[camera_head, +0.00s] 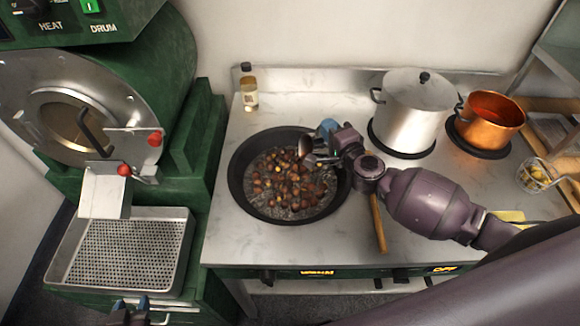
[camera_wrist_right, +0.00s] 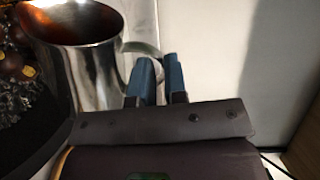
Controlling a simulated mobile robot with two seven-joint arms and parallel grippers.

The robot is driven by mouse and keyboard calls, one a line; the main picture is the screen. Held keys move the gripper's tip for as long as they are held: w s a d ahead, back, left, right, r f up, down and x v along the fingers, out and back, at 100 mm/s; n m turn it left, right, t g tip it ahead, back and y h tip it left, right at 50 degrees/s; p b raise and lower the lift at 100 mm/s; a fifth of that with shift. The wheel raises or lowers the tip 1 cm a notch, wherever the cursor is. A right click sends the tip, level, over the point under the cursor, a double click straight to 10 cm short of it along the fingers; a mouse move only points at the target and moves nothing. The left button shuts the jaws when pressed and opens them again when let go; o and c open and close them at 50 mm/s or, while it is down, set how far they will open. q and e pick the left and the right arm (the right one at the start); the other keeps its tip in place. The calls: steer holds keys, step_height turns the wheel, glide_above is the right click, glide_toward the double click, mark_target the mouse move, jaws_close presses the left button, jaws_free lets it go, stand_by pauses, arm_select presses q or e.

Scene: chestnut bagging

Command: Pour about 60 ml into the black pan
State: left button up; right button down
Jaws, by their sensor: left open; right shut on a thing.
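The black pan (camera_head: 236,178) sits on the counter with several chestnuts (camera_head: 290,185) in it, on a pale grainy bed. My right gripper (camera_head: 324,134) is over the pan's far right rim. It is shut on the handle of a shiny metal jug (camera_wrist_right: 95,75), with its blue fingertips (camera_wrist_right: 161,80) at the handle in the right wrist view. In the head view the jug (camera_head: 306,148) is small and partly hidden and looks tilted over the pan. I cannot tell its liquid level or see a stream. My left gripper (camera_head: 131,308) is open at the bottom edge, away from the pan.
A bottle (camera_head: 248,88) stands behind the pan. A lidded silver pot (camera_head: 410,115) and a copper pot (camera_head: 490,122) stand at the back right. A wooden handle (camera_head: 378,222) lies right of the pan. The green roaster (camera_head: 170,75) and perforated tray (camera_head: 130,252) are left.

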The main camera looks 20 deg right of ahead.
steer(key=shift+a+r+n, duration=0.25)
steer(key=shift+n, duration=0.05)
stand_by(0.6)
arm_select(q)
steer(key=shift+s+a+r+p, duration=0.1)
steer(key=shift+s+r+p, duration=0.45)
steer(key=shift+p, duration=0.75)
arm_select(e)
steer(key=shift+s+a+r+n, duration=0.1)
steer(key=shift+a+n, duration=0.1)
steer(key=shift+a, duration=0.2)
steer(key=shift+s+a+r+n, duration=0.1)
steer(key=shift+a+n, duration=0.1)
steer(key=shift+a, duration=0.2)
